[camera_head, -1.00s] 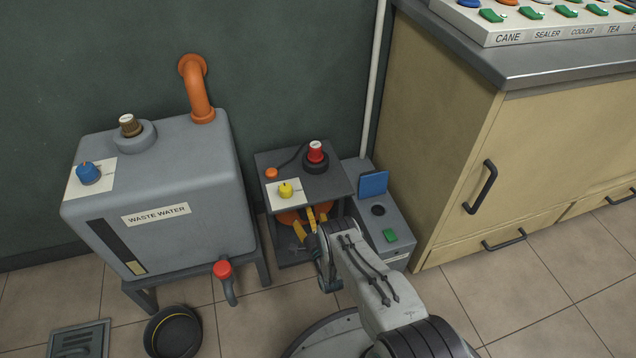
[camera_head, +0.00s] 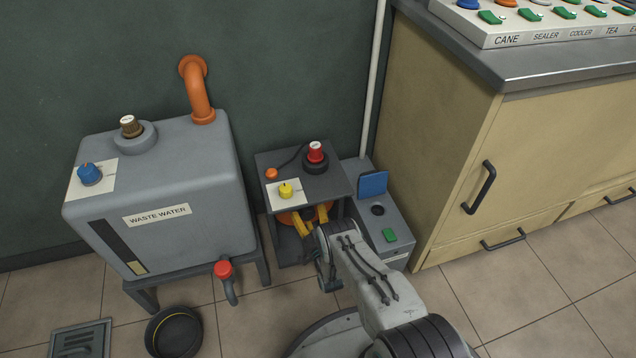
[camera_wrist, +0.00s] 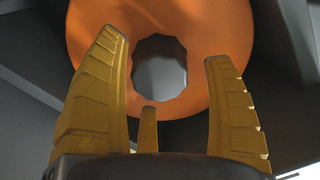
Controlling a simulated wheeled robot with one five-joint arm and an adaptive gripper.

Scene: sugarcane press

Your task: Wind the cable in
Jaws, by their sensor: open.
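An orange reel-like ring (camera_head: 287,218) sits inside the low dark grey box (camera_head: 330,180), partly hidden by my gripper. In the wrist view the orange ring (camera_wrist: 235,40) faces me, with a dark many-sided hole at its middle. My gripper (camera_head: 312,220) is at the box's open front; in the wrist view its yellow fingers (camera_wrist: 165,50) are spread and empty, overlapping the ring's lower part on either side of the hole. I cannot tell if they touch it. A thin black cable (camera_head: 292,158) runs across the box top from near an orange button (camera_head: 271,173).
The box top carries a red knob (camera_head: 316,152) and a yellow knob (camera_head: 286,190). A grey waste water tank (camera_head: 190,170) stands left, and a grey unit with a green button (camera_head: 390,235) right. A black bowl (camera_head: 173,333) lies on the floor. A beige cabinet (camera_head: 440,150) is further right.

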